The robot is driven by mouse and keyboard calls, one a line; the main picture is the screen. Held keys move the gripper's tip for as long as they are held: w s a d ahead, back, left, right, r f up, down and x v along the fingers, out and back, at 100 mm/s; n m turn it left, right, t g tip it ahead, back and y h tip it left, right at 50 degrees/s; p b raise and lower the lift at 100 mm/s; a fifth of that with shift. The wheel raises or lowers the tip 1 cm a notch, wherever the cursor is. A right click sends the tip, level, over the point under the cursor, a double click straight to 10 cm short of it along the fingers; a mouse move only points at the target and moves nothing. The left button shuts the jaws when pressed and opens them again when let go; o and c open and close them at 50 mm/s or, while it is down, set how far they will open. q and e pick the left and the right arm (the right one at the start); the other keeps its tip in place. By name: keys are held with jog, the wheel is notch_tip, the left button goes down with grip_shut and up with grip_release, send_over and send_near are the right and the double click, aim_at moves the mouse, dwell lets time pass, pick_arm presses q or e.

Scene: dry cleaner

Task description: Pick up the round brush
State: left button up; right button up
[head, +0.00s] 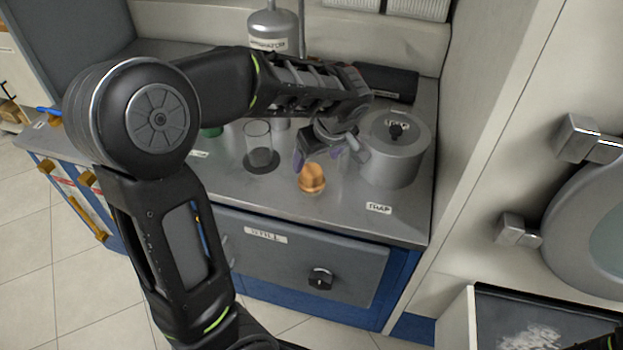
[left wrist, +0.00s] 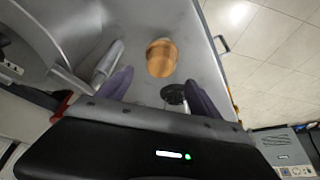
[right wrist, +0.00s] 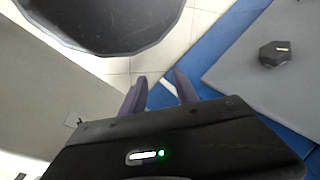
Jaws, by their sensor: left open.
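The round brush (head: 312,178), which I take to be the orange-brown wooden rounded piece, stands on the grey counter near its front edge. It also shows in the left wrist view (left wrist: 161,58), just beyond the fingertips and roughly between them. My left gripper (head: 328,155) is open and empty, with its purple fingers close above and behind the brush in the head view. Whether a finger touches it I cannot tell. My right gripper (right wrist: 160,78) is open and empty, away from the counter, over floor and a blue panel.
A lidded grey pot (head: 395,160) stands close right of my left gripper. A clear glass cylinder (head: 258,145) stands left, and a labelled metal vessel (head: 272,28) behind. The counter's front strip (head: 350,215) is clear.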

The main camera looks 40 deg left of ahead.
aim_at(312, 170)
pick_arm(q)
jog(key=shift+b+x, duration=0.3)
jog(key=shift+x, duration=0.8)
jog(key=shift+f, duration=0.1)
jog(key=b+x, duration=0.1)
jog(key=x, duration=0.4)
jog(key=shift+c, duration=0.2)
jog(key=c, duration=1.5)
